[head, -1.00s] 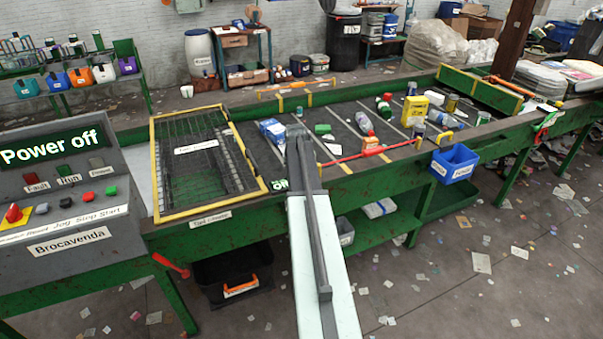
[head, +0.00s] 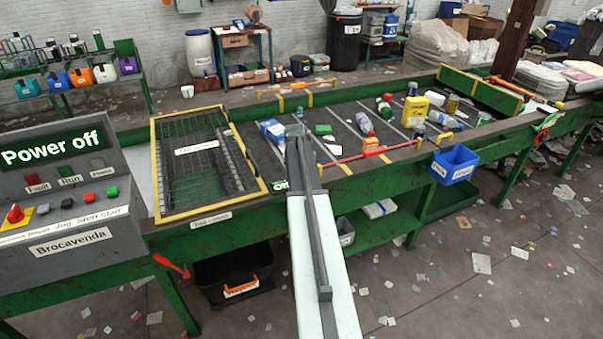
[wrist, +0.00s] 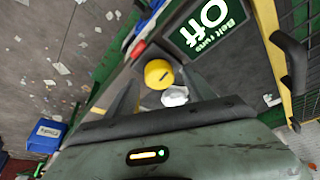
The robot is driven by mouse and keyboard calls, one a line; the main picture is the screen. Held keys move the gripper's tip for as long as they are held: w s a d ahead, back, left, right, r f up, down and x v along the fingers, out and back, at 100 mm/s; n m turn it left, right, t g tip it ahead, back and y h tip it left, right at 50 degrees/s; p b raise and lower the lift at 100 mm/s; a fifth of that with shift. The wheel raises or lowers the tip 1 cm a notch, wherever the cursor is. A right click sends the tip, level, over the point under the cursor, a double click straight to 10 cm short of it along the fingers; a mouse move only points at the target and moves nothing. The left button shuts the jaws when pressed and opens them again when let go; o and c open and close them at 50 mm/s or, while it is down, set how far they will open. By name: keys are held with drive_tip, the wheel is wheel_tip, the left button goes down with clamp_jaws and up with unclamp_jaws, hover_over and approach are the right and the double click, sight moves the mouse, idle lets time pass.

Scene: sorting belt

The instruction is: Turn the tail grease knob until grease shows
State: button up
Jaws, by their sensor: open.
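A round yellow knob (wrist: 158,74) with a short dark mark on its face shows in the wrist view, between my gripper's fingers and beyond them. A small whitish piece (wrist: 175,96) lies just below it in the picture; I cannot tell what it is. My gripper (wrist: 162,88) is open, with one grey finger on each side and nothing held. I cannot tell whether the fingers touch the knob. In the head view my own arm hides the knob and the fingertips.
A sign reading "Belt runs Off" (wrist: 211,26) stands close to the knob. The yellow-edged mesh guard (head: 158,165) is left of my arm. The control panel (head: 75,222) reads "Power off". Bottles and boxes lie on the belt (head: 345,112). A blue bin (head: 455,166) hangs at right.

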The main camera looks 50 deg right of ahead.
drive_tip(key=p+v, duration=0.6)
drive_tip(key=v, duration=0.1)
drive_tip(key=shift+a+r, duration=0.1)
